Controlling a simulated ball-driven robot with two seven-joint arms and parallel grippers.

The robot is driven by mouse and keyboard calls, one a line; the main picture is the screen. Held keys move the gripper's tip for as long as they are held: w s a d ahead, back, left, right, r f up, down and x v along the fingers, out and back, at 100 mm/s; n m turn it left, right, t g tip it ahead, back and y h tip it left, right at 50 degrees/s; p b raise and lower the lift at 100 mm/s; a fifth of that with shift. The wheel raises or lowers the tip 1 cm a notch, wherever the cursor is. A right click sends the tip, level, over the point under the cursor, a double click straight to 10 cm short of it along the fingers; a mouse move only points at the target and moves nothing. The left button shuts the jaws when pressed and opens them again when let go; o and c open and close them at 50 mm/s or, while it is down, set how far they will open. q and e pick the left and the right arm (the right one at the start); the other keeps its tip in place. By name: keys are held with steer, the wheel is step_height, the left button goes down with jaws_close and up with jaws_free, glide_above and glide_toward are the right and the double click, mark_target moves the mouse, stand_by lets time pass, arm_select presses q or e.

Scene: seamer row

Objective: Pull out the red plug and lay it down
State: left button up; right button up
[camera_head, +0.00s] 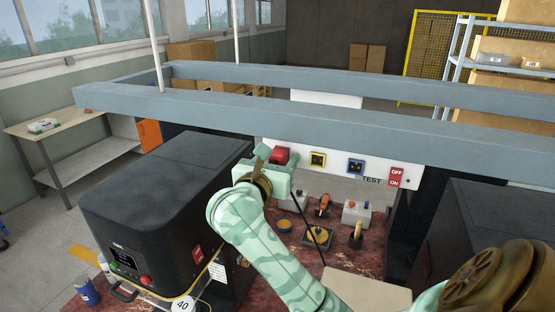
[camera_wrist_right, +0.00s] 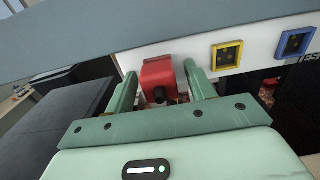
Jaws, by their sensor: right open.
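The red plug (camera_head: 281,152) sits at the left end of the white panel. It also shows in the right wrist view (camera_wrist_right: 158,72), with a dark round end facing the camera. My right gripper (camera_head: 273,158) is in front of the panel. In the right wrist view its two green fingers (camera_wrist_right: 160,84) stand apart, one on each side of the red plug, with visible gaps. The gripper partly covers the plug in the head view. My left gripper is not in view.
The panel holds a yellow-framed socket (camera_head: 318,159), a blue-framed socket (camera_head: 355,166) and a red OFF/ON switch (camera_head: 397,177). A black machine (camera_head: 160,200) stands close on the left. Small items crowd the red-brown bench (camera_head: 350,258) below. A grey beam (camera_head: 300,110) crosses above.

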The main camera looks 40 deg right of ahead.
stand_by(0.3)
jaws_close()
steer(key=shift+a+f, duration=0.15)
steer(key=shift+a, duration=0.05)
steer(key=shift+s+a, duration=0.15)
steer(key=shift+v, duration=0.85)
steer(key=shift+a, duration=0.15)
steer(key=shift+s+a, duration=0.1)
